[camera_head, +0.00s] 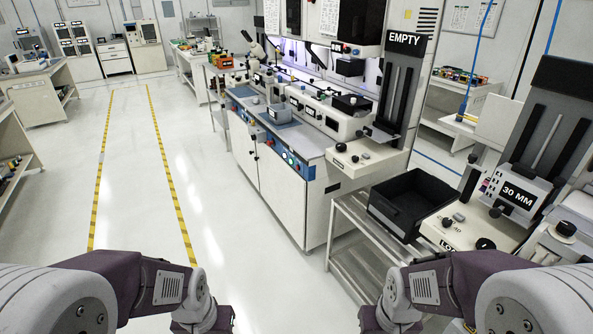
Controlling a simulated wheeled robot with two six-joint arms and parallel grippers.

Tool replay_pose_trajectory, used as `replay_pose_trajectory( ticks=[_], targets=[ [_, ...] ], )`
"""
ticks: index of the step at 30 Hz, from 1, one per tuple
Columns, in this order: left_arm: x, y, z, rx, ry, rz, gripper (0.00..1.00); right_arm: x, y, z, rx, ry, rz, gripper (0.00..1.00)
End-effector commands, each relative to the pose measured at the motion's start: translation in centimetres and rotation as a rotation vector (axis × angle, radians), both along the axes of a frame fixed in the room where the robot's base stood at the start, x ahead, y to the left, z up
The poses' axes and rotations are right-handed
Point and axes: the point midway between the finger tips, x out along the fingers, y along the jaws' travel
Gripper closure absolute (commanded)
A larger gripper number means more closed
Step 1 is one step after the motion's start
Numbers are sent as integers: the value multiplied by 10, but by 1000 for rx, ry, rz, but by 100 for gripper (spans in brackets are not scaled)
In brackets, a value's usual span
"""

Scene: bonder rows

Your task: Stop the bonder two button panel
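The bonder (262,170) is a white machine with a blue front strip, in the middle of the head view. A blue button panel (292,158) with small red and green buttons is on its front face at the near right end. The buttons are too small to read. Another blue panel section (243,112) is farther along the same front. My two arms come in from the bottom left and bottom right, well short of the bonder. Both grippers lie below the frame edge, so their fingers are hidden.
A black bin (410,203) sits on a metal rack (350,235) right of the bonder. A machine marked 30 MM (520,192) stands at the right. The white floor aisle (130,170) between yellow-striped lines is clear. A workbench (40,95) stands at the left.

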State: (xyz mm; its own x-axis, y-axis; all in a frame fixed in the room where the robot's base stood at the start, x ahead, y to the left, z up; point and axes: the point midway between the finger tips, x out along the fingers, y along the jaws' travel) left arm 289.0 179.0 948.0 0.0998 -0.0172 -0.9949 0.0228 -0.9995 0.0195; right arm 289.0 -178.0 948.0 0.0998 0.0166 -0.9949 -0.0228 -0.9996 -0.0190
Motion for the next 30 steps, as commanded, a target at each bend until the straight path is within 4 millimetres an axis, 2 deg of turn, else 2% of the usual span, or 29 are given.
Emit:
replay_pose_trajectory(
  ticks=[1, 3, 30],
  targets=[
    [0, 0, 0, 0, 0, 0, 64, 0, 0, 0, 0, 0, 0, 83],
    [0, 0, 0, 0, 0, 0, 64, 0, 0, 0, 0, 0, 0, 100],
    [0, 0, 0, 0, 0, 0, 64, 0, 0, 0, 0, 0, 0, 100]
  ],
)
